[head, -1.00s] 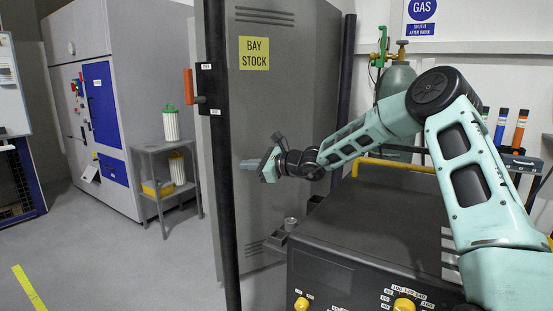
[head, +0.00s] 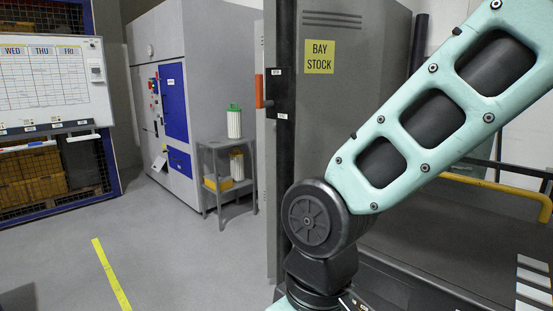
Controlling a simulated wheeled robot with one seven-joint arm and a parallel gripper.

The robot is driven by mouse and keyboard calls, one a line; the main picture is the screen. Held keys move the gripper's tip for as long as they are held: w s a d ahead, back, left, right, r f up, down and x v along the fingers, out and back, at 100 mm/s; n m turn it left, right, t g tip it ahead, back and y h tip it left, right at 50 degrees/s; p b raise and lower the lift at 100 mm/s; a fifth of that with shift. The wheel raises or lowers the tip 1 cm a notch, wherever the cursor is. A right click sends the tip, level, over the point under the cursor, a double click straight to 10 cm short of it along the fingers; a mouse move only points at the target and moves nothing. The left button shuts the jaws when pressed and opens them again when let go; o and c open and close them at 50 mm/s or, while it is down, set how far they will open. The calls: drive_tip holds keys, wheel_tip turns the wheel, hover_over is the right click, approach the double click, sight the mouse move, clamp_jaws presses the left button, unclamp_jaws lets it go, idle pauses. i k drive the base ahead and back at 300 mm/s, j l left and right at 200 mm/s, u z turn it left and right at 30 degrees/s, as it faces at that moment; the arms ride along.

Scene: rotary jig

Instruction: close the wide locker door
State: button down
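The grey locker door (head: 318,120) stands swung out with its dark vertical edge toward me. It has slots at the top and a yellow BAY STOCK sign (head: 320,56). An orange handle (head: 259,92) sticks out on the left of the edge, beside a black plate (head: 281,94). My arm crosses in front of the lower and right parts of the door and hides them. My gripper is outside the view, so its state does not show. The locker's opening cannot be made out.
A small grey shelf (head: 212,178) with white filter cylinders stands left of the door, before a large grey cabinet (head: 205,40). A whiteboard (head: 50,85) is at far left. Floor at left, with a yellow stripe (head: 112,275), is clear. A yellow rail (head: 500,188) is at right.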

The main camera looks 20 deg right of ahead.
sight(341, 46)
drive_tip(key=i+j+u, duration=0.85)
drive_tip(key=i+j, duration=0.25)
drive_tip(key=i, duration=0.4)
drive_tip(key=i+j, duration=0.1)
drive_tip(key=i, duration=0.35)
drive_tip(key=i+z, duration=0.35)
drive_tip(key=i+l+z, duration=0.1)
drive_tip(key=i+z, duration=0.25)
drive_tip(key=i+j+z, duration=0.1)
drive_tip(key=z, duration=0.25)
drive_tip(key=i, duration=0.05)
